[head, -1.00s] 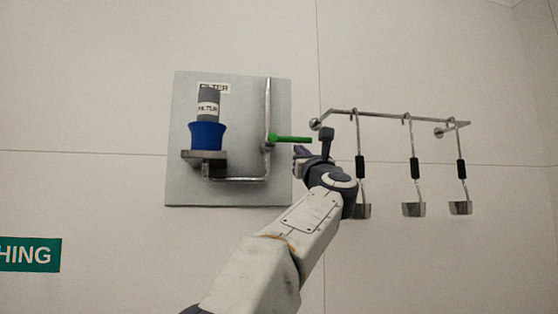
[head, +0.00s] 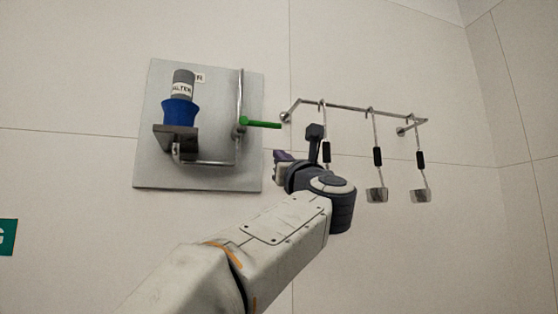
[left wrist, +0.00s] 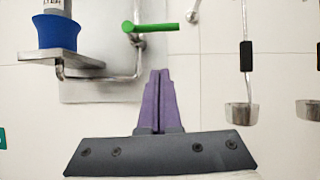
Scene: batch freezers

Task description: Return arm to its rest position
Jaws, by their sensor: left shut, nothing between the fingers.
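My left arm reaches up from the bottom of the head view. Its gripper (head: 281,157) is just below the green valve handle (head: 261,124) and apart from it. In the left wrist view the two purple fingers (left wrist: 158,102) are pressed together with nothing between them. The green handle (left wrist: 150,28) is beyond the fingertips there, sticking out to the right from its pipe. My right gripper is in neither view.
A grey wall panel (head: 205,85) carries a filter bottle (head: 183,84) in a blue cup (head: 180,112) on a bracket, with a metal pipe. To the right, a rail (head: 350,105) holds hanging scoops (head: 377,194). A green sign (head: 7,237) is at far left.

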